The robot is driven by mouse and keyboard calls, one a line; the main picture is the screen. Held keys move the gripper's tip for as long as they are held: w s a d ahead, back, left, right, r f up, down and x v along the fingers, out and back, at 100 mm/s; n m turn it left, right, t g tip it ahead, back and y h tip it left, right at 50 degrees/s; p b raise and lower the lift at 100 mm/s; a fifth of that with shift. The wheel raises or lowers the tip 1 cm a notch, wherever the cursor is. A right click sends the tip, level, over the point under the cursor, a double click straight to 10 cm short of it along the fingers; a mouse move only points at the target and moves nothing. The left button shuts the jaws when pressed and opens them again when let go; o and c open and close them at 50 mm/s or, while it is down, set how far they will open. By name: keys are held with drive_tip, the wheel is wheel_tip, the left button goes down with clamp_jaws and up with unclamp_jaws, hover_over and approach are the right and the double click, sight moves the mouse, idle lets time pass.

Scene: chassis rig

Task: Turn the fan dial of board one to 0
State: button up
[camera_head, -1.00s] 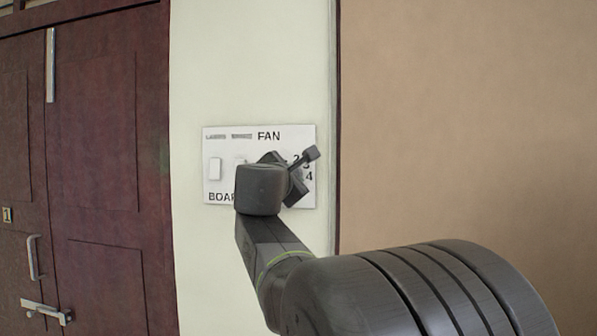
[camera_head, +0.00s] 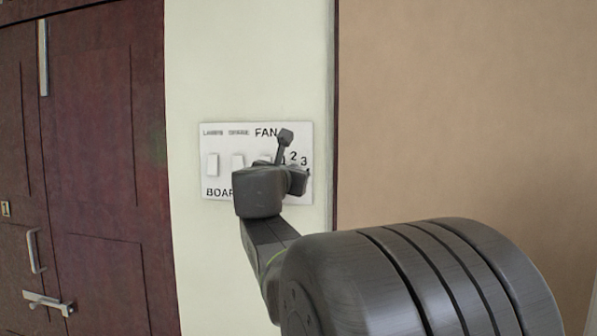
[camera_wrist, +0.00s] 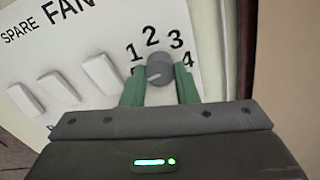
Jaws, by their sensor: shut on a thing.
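Board one is a white panel (camera_head: 220,145) on the pale wall strip in the head view, lettered FAN at the top, its lower lettering partly covered. The fan dial (camera_wrist: 159,66) is a round grey knob with a pale pointer mark toward the lower left in the wrist view. Numbers 1, 2, 3 and 4 arc over it; the 0 is mostly hidden by the left finger. My gripper (camera_wrist: 160,78) has its green fingers on both sides of the dial, shut on it. In the head view my gripper (camera_head: 285,172) hides the dial.
White rocker switches (camera_wrist: 57,90) sit left of the dial on the same panel. A dark red door (camera_head: 100,150) with metal handles stands at the left. A plain tan wall (camera_head: 460,110) is at the right, behind my arm.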

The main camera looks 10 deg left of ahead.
drive_tip(key=shift+f, duration=0.15)
drive_tip(key=o, duration=1)
drive_tip(key=shift+s, duration=0.1)
drive_tip(key=s+b, duration=0.2)
drive_tip(key=s, duration=1.1)
drive_tip(key=shift+s+a, duration=0.25)
drive_tip(key=shift+s, duration=0.05)
drive_tip(key=shift+w, duration=0.1)
drive_tip(key=w+p, duration=0.2)
drive_tip(key=w, duration=1.1)
drive_tip(key=shift+w+d, duration=0.25)
drive_tip(key=shift+w, duration=0.1)
drive_tip(key=shift+s, duration=0.1)
